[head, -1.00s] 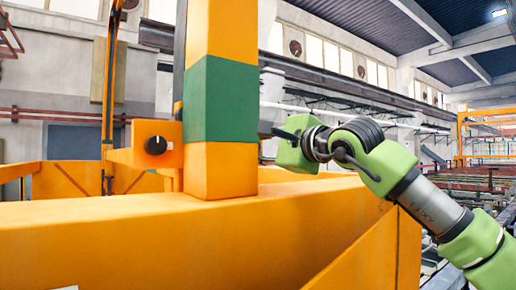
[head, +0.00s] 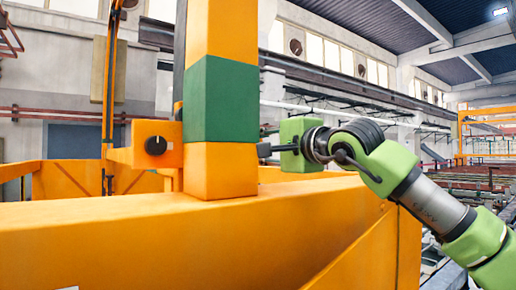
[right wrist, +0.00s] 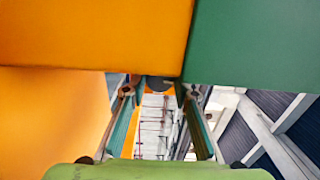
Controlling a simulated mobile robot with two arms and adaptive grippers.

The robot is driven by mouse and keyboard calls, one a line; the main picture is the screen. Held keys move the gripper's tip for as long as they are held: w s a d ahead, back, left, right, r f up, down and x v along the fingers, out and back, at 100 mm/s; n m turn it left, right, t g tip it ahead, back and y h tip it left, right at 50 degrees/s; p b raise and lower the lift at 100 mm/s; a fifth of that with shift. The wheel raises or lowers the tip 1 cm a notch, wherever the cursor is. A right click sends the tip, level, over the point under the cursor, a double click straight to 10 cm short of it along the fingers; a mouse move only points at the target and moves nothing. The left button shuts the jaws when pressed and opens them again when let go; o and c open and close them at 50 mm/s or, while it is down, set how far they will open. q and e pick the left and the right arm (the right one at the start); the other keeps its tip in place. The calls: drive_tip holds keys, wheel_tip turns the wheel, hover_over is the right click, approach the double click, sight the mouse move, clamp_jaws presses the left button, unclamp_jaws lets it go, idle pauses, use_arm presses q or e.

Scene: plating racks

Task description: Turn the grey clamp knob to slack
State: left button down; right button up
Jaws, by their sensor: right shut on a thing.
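My right gripper (head: 270,148) reaches in from the right, its fingers running up to the right side of the orange post (head: 221,172) with the green band (head: 221,100). In the right wrist view my right gripper (right wrist: 157,92) has its fingertips closed on both sides of a small dark grey knob (right wrist: 157,82), in front of an orange part. Only a little of this knob shows, and its mark cannot be read. The post hides it in the head view. My left gripper is not in view.
A black round dial (head: 156,145) with a white mark sits on an orange box left of the post. A wide orange beam (head: 130,240) crosses the front below. Open space lies right of my right arm, with racks (head: 480,170) far behind.

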drive_tip(key=shift+f, duration=0.1)
drive_tip(key=o, duration=1.1)
drive_tip(key=shift+s, duration=0.15)
drive_tip(key=v, duration=1)
drive_tip(key=shift+s+d, duration=0.5)
drive_tip(key=shift+s, duration=0.3)
